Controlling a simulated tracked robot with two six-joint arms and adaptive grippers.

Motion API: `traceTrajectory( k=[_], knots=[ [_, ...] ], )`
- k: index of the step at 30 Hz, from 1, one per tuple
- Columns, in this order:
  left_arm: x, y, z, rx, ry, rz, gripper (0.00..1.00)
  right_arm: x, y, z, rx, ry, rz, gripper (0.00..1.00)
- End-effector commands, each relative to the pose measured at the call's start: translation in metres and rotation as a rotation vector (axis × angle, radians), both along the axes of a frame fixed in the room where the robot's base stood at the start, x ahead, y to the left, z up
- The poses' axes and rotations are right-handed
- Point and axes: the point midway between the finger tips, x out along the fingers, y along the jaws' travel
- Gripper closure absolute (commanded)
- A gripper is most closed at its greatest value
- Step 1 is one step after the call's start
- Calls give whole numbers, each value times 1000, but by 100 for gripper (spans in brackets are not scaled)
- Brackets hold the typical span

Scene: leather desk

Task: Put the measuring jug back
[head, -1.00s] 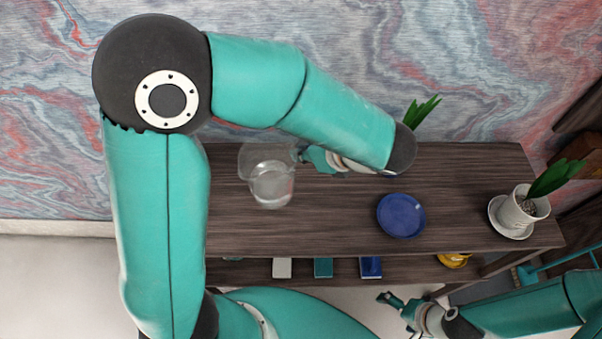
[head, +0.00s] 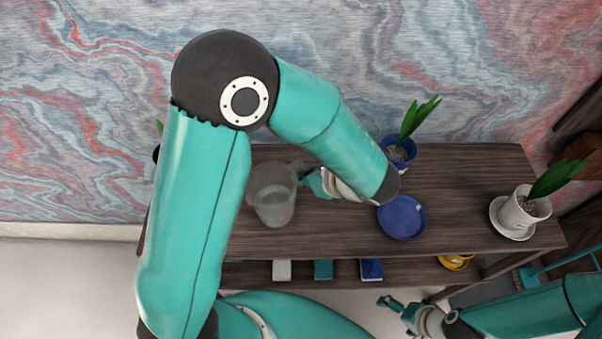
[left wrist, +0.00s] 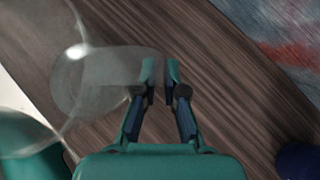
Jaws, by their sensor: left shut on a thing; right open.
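The measuring jug (head: 273,198) is clear and see-through, upright, and seen from above over the left part of the dark wooden shelf top (head: 330,222). My left gripper (head: 305,180) is at its right side, shut on the handle. In the left wrist view the jug (left wrist: 75,85) fills the left, and the fingers of my left gripper (left wrist: 160,75) close around its handle. I cannot tell whether the jug's base touches the wood. My right gripper (head: 393,304) is open and empty, low in front of the shelf.
A blue saucer (head: 402,217) is just right of my left wrist. Behind it stands a blue pot (head: 401,154) with a plant. A white potted plant (head: 519,214) stands on a saucer at the right. Small boxes and a yellow item (head: 454,262) are on the lower shelf.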

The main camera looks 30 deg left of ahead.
Motion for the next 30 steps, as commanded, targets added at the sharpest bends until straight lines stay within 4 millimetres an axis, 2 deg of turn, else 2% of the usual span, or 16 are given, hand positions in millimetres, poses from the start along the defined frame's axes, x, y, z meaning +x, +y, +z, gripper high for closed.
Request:
traceTrajectory(
  k=[2,3,7,8,19,23,30],
  knots=[
    [0,0,-2,1,0,0,100,0,0,-2,0,0,0,0],
    [0,0,-3,0,0,0,89,0,0,-3,0,0,0,0],
    [0,0,-2,0,1,1,67,0,0,-2,0,0,0,0],
    [0,0,-2,0,1,1,66,0,0,-2,0,0,0,0],
    [0,0,3,0,0,1,66,0,0,2,0,0,0,0],
    [-2,-10,11,0,-4,1,66,0,0,0,0,0,0,0],
    [-9,-42,44,-2,-5,-1,66,0,0,0,0,0,0,0]
  ],
)
